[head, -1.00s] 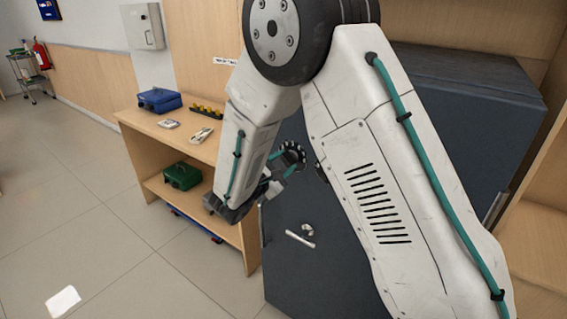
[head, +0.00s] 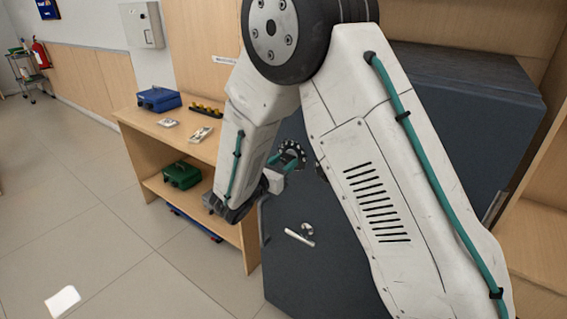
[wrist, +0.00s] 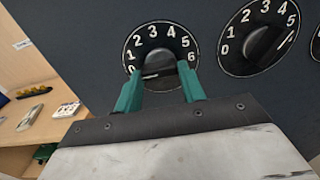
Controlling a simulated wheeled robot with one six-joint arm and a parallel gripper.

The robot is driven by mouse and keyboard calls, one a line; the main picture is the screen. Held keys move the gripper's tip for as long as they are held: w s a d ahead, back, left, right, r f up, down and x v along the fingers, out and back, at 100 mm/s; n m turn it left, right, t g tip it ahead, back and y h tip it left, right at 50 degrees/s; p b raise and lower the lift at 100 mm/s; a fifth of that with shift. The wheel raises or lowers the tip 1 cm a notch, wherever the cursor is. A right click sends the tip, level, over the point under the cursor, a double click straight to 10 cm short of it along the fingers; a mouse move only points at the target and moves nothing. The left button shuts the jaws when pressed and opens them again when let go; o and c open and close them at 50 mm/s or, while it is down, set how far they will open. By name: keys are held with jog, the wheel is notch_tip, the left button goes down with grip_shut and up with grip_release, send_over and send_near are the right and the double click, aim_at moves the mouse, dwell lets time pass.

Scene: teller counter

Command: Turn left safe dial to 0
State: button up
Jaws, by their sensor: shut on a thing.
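The left safe dial (wrist: 152,36) is a black disc with white numbers, facing me in the wrist view. My gripper (wrist: 163,76) has teal fingers on either side of its dark knob and is shut on it. A pale pointer line on the knob lies nearly flat, its left end close to the 0. The fingers hide part of the lower dial. In the head view, my gripper (head: 284,162) reaches the dial (head: 292,152) on the dark safe (head: 335,262), partly hidden by my arm.
A second dial (wrist: 258,36) sits close to the right, its pointer toward the high numbers; a third is cut off. A silver handle (head: 299,238) is lower on the safe. A wooden shelf (head: 150,125) holding blue and green boxes stands left.

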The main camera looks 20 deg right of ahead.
jog(key=shift+w, duration=0.1)
dwell(0.4)
jog(key=o, duration=1)
jog(key=v, duration=0.8)
jog(key=shift+w, duration=0.1)
